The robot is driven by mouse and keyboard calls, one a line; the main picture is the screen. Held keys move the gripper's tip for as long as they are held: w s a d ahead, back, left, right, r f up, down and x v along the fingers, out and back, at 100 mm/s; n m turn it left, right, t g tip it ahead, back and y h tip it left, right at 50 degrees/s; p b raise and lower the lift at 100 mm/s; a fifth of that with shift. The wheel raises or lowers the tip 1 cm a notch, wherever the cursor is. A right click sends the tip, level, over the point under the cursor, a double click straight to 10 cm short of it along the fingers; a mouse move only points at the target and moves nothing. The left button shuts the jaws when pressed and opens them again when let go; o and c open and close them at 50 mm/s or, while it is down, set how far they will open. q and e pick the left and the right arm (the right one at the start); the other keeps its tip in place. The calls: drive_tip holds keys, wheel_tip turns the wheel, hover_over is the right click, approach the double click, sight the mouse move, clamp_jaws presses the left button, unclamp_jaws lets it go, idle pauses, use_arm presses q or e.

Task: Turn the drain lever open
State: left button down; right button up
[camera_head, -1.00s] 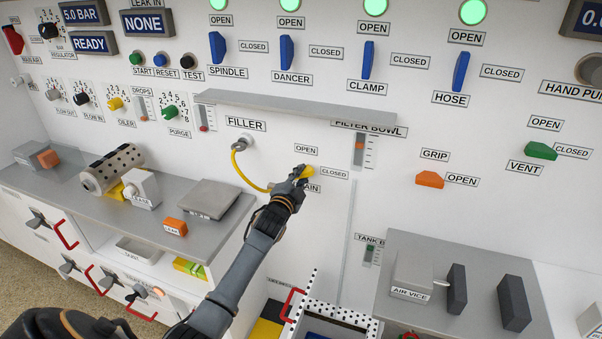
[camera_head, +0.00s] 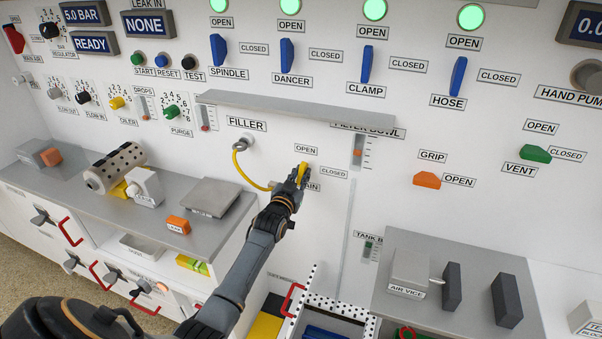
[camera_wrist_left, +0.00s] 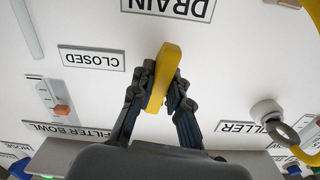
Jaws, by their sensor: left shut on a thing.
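The drain lever (camera_head: 303,171) is yellow and sits on the white panel between the OPEN label (camera_head: 306,150) above it and the CLOSED label (camera_head: 334,173) to its right. It now stands nearly upright, its upper end toward the OPEN label. My left gripper (camera_head: 299,178) is shut on it and hides its lower part in the head view. In the left wrist view the yellow lever (camera_wrist_left: 164,75) is between the two dark fingers (camera_wrist_left: 158,98), and the panel looks upside down. My right gripper is not in view.
A grey shelf (camera_head: 290,113) juts out above the lever. A yellow hose (camera_head: 240,170) hangs from the FILLER port (camera_head: 246,142) to the left. The filter bowl gauge (camera_head: 358,152) is on the right. Below stands an open drawer with a perforated rim (camera_head: 345,310).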

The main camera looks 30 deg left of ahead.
use_arm(q)
drive_tip(key=shift+f+n, duration=0.1)
drive_tip(key=shift+n, duration=0.9)
drive_tip(key=c, duration=1.3)
unclamp_jaws()
drive_tip(key=shift+s, duration=0.15)
drive_tip(key=v, duration=1.2)
drive_tip(key=shift+d, duration=0.1)
